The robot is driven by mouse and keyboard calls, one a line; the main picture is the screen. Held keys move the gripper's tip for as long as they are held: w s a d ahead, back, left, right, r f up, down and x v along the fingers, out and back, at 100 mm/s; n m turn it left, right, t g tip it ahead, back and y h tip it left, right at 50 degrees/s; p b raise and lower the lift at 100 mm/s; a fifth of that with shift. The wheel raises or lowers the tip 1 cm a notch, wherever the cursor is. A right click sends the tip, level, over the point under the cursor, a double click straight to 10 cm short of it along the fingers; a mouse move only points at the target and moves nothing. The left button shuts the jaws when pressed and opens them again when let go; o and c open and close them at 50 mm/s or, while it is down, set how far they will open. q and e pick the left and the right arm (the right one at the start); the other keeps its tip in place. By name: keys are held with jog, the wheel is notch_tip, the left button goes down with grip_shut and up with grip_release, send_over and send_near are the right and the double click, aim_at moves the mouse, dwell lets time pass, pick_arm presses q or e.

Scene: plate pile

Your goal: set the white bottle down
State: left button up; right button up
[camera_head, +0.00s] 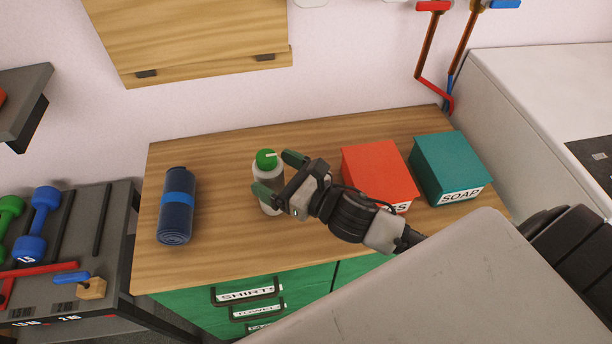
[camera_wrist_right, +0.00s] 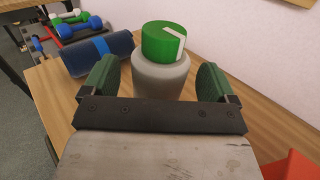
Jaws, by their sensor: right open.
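The white bottle (camera_head: 268,174) with a green cap stands upright on the wooden top of the green cabinet. My right gripper (camera_head: 274,174) is at the bottle, coming from the right, with its green finger pads apart. In the right wrist view the bottle (camera_wrist_right: 161,78) stands between and just beyond the two pads of the gripper (camera_wrist_right: 156,82), with gaps visible on both sides. The bottle's lower part is hidden behind the gripper there. My left gripper is not in view.
A rolled blue mat (camera_head: 176,208) lies left of the bottle. A red box (camera_head: 378,172) and a teal SOAP box (camera_head: 450,168) stand to the right. The wooden top (camera_head: 225,235) is bare around the bottle. A rack with dumbbells (camera_head: 38,222) is at the far left.

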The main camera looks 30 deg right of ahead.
jog(key=b+v, duration=0.2)
jog(key=v, duration=0.8)
jog(key=shift+b, duration=0.3)
jog(key=shift+s, duration=0.1)
